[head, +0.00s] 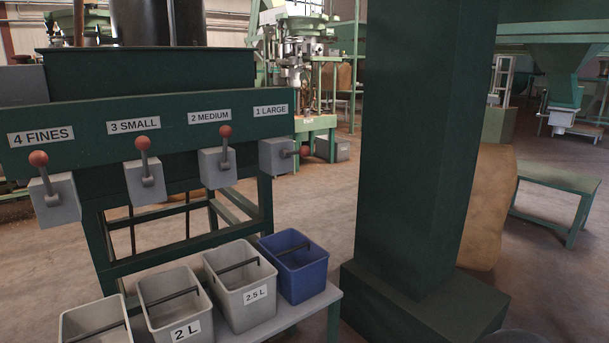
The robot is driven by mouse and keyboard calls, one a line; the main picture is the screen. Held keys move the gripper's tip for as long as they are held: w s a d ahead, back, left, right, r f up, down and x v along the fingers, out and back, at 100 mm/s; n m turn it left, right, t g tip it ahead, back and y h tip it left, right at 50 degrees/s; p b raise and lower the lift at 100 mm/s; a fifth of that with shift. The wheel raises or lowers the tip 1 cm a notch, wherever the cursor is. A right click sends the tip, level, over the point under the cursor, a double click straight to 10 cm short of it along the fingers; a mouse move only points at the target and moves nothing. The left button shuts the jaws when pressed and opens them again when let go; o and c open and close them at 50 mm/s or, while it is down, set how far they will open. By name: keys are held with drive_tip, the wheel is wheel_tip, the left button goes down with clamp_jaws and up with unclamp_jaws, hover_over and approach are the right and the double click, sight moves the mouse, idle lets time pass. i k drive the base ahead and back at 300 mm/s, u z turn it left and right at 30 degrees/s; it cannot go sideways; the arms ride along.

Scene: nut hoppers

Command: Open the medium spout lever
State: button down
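The medium spout lever (225,142) sits under the "2 MEDIUM" label (209,116) on the green hopper front. It has a red ball knob and a grey stem that stands upright from a grey spout box (217,170). The large lever (294,153), to its right, points sideways to the right. The small lever (144,158) and the fines lever (43,172), to its left, stand upright. My gripper is not in view.
Grey bins (217,293) and a blue bin (300,284) with dark handles stand on a low bench (322,299) below the spouts. A thick green column (422,130) on a wide base stands right of the hopper. Open floor lies between them.

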sight(226, 131)
drive_tip(key=k, duration=0.5)
drive_tip(key=u, duration=1)
drive_tip(key=i, duration=1)
drive_tip(key=z, duration=0.8)
